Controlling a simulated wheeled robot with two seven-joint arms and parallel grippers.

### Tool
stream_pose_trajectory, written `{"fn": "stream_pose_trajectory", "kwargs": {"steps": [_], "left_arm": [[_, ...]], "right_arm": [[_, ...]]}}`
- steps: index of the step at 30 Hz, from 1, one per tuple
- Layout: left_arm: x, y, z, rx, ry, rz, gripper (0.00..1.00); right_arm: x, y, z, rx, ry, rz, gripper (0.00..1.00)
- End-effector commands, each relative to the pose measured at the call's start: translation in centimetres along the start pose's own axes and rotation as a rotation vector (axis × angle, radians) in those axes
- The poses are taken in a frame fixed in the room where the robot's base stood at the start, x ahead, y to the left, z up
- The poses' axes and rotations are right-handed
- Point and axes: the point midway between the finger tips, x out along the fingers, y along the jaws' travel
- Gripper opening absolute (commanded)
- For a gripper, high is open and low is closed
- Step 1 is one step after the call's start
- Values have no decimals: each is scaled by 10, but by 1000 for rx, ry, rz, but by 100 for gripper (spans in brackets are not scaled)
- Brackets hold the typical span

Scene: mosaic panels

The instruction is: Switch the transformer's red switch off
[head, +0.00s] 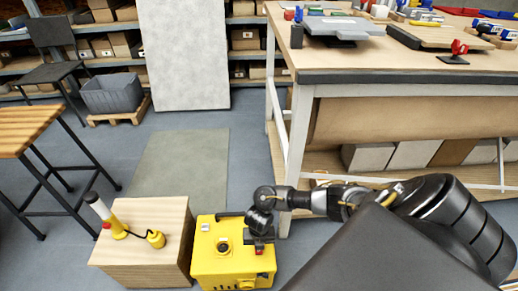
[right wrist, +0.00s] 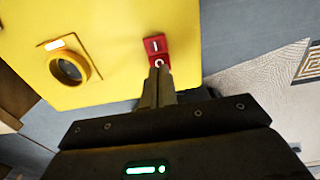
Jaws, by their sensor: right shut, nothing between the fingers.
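The transformer is a yellow box (head: 210,262) on the floor at the bottom centre of the head view; its yellow face (right wrist: 110,60) fills the upper left of the right wrist view. Its red switch (right wrist: 154,46) bears an I on the upper half and an O on the lower half. In the head view my right gripper (head: 260,236) is over the box. My left gripper is out of view.
A wooden block (head: 140,270) with a yellow lamp-like tool (head: 118,230) stands just left of the transformer. A workbench (head: 400,76) with panels and tools is behind my right arm. A wooden stool (head: 30,128) stands at the left. Floor behind the block is clear.

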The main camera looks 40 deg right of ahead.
Motion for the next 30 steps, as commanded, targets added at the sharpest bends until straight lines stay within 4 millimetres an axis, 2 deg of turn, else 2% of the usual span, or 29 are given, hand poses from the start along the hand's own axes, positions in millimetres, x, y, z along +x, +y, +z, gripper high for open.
{"fn": "stream_pose_trajectory", "kwargs": {"steps": [30], "left_arm": [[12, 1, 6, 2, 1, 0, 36]], "right_arm": [[16, 0, 0, 0, 0, 0, 0]]}}
